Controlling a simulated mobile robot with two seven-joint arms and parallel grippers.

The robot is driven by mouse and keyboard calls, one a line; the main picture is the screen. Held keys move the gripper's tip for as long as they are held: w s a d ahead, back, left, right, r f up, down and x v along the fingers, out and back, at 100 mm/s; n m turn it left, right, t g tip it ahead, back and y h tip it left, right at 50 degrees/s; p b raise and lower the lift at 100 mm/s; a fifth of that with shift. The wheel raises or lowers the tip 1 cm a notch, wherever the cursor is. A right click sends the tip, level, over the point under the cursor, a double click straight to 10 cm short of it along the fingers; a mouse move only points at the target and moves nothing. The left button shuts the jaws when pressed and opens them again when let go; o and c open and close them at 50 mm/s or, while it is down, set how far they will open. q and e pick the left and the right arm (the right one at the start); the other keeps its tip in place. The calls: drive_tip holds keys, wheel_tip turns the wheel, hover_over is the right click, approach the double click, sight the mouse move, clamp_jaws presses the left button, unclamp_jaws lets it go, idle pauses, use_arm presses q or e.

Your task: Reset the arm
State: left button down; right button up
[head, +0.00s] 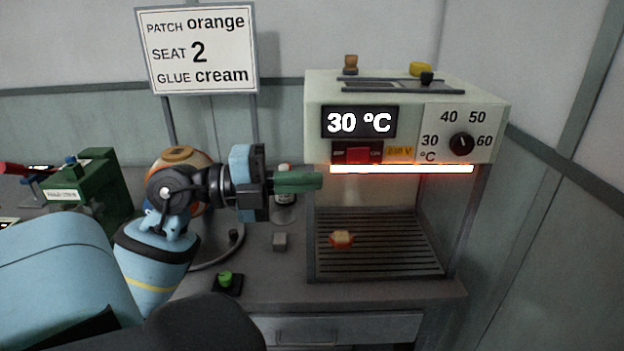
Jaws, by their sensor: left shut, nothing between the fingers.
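My left arm comes in from the lower left. Its left gripper (318,181) is shut and empty, with the fingers pointing right, just in front of the left edge of the heater's opening. The heater (405,104) is a pale box with a display reading 30 °C, a dial, a red switch (363,155) and a glowing orange-white bar. My right gripper is not in view.
A sign (198,50) reads patch orange, seat 2, glue cream. A striped ball (185,157) stands partly behind my arm. A green machine (95,185) is at left.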

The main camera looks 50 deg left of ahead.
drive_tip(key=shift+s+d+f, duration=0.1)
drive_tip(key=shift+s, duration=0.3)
use_arm(q)
drive_tip(key=s+d+f+n+t+y+p, duration=0.15)
drive_tip(key=f+n+y, duration=0.25)
drive_tip(key=f+n, duration=0.75)
drive_tip(key=s+d+f+n+t+y+p, duration=0.1)
drive_tip(key=d+f+n+t+y+p, duration=0.15)
drive_tip(key=f+n+y, duration=0.8)
drive_tip(key=s+d+f+g+h, duration=0.3)
drive_tip(key=s+d+f+g, duration=0.2)
drive_tip(key=s+f, duration=0.4)
drive_tip(key=s+d+f+n+g+h, duration=0.1)
drive_tip(key=s+d+f+g+h, duration=0.2)
drive_tip(key=s+d+f, duration=0.4)
wheel_tip(320, 180, down, 8)
drive_tip(key=shift+s+d+f+g, duration=0.1)
drive_tip(key=shift+s+d+g, duration=0.1)
drive_tip(key=shift+s+g, duration=0.85)
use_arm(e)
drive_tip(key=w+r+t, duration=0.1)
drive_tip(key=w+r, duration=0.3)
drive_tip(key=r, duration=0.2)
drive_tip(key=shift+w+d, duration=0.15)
